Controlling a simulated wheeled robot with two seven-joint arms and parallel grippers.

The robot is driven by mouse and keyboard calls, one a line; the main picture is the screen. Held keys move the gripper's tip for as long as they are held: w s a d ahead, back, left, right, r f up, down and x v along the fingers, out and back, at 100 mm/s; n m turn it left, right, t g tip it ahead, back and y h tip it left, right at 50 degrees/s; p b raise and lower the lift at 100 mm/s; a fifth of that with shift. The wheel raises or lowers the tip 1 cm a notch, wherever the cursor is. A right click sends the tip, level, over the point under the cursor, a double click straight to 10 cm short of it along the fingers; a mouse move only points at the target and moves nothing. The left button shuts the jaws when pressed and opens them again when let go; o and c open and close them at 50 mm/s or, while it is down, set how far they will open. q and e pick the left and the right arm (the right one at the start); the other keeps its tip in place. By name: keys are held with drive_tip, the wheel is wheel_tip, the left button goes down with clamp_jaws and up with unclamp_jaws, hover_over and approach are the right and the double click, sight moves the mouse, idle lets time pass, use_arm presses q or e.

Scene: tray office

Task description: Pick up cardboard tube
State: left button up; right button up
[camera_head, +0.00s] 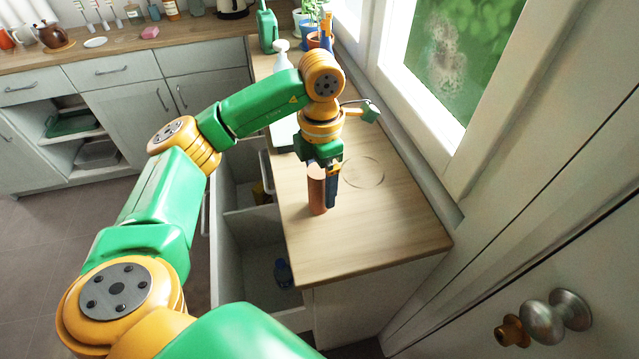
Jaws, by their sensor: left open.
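A brown cardboard tube (317,192) stands upright on the wooden counter near its left edge. My left gripper (325,174) points down at the tube's upper part. One dark finger shows along the tube's right side; the other finger is hard to make out. The jaws are open, and I cannot tell whether a finger touches the tube. The gripper body hides the space just above the tube. My right gripper is not in view.
The window wall (430,185) borders the counter on the right. The counter's front part (370,235) is clear. Open drawers (250,235) stand out on its left. A green watering can (267,28) and potted plants (309,20) are at the back.

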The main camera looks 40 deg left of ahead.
use_arm(q)
drive_tip(key=shift+s, duration=0.1)
drive_tip(key=shift+d, duration=0.1)
drive_tip(key=c, duration=0.3)
clamp_jaws()
drive_tip(key=shift+r, duration=0.1)
